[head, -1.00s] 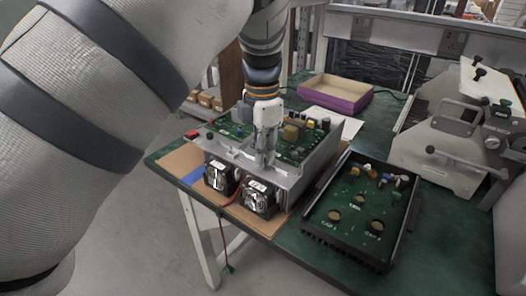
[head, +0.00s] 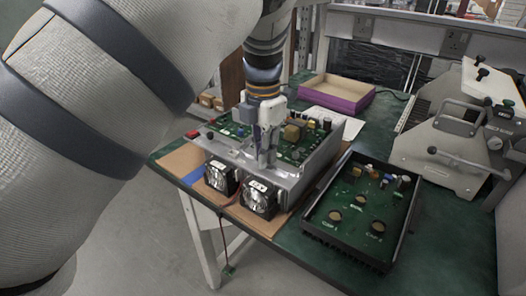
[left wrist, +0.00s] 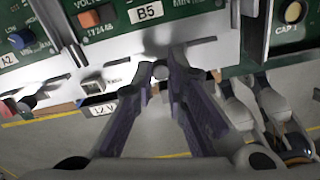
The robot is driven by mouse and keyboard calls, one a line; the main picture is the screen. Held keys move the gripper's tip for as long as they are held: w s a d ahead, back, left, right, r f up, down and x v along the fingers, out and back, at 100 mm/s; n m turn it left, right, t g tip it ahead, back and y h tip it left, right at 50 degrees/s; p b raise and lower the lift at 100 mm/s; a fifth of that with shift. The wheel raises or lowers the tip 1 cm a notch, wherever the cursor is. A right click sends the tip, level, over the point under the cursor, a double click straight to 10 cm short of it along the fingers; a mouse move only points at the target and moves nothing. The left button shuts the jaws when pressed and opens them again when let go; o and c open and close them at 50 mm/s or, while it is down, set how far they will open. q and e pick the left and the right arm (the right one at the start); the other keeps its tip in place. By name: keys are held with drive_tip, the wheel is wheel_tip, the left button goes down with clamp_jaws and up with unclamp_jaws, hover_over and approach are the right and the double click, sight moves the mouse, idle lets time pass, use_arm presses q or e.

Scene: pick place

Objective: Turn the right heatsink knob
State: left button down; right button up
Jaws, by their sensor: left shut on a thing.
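The open metal unit with a green circuit board (head: 305,150) stands near the table's front-left corner. My left gripper (head: 264,160) comes down from above onto its metal front part. In the left wrist view its two fingers (left wrist: 160,78) are closed around a small grey knob (left wrist: 160,72) at the edge of the metal plate. The fingers hide most of the knob, so its turned angle cannot be read. In the head view the knob is hidden behind the fingers. My right gripper is in neither view.
Two fans (head: 258,198) sit on the unit's front, with a red wire hanging below. A black tray with a green board (head: 345,222) lies to the right. A purple box (head: 340,97) stands behind, and a grey machine (head: 455,150) at the right.

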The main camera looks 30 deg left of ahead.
use_arm(q)
drive_tip(key=c, duration=1.6)
unclamp_jaws()
drive_tip(key=shift+s+d+f, duration=0.1)
drive_tip(key=shift+f, duration=0.05)
wheel_tip(320, 180, up, 12)
drive_tip(key=shift+r, duration=0.1)
